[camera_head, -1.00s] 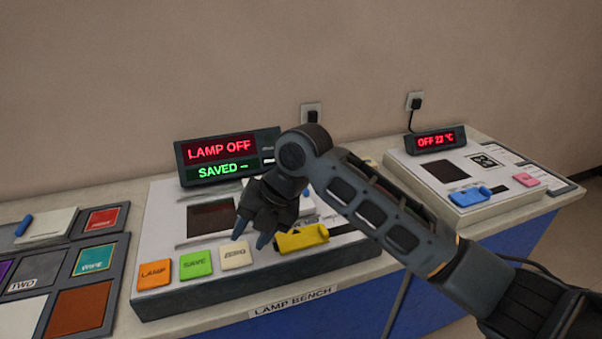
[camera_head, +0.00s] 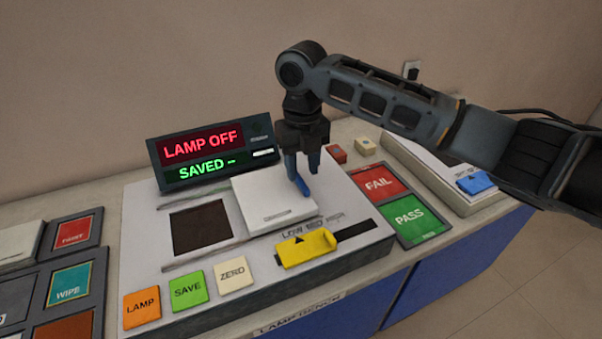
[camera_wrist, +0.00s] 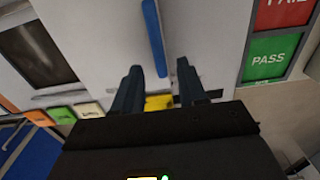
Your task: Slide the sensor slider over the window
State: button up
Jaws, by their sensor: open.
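The sensor slider (camera_head: 262,207) is a white plate with a raised blue bar handle (camera_head: 300,187). It lies right of the dark square window (camera_head: 200,228) on the lamp bench panel, and the window is uncovered. My gripper (camera_head: 303,170) points down at the handle and partly hides its far end. In the wrist view the handle (camera_wrist: 153,38) shows between the lines of my open fingers (camera_wrist: 160,70), nearer the left one. The plate (camera_wrist: 105,45) and window (camera_wrist: 38,52) also show there. I cannot tell whether a finger touches the handle.
A yellow slider (camera_head: 306,248) sits in front of the plate. LAMP (camera_head: 142,307), SAVE (camera_head: 188,288) and ZERO (camera_head: 233,273) buttons line the front. The display (camera_head: 205,155) reads LAMP OFF, SAVED. FAIL (camera_head: 379,184) and PASS (camera_head: 408,217) pads lie to the right.

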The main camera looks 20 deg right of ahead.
aim_at(302, 182)
jog(key=shift+f, duration=1.8)
grip_shut()
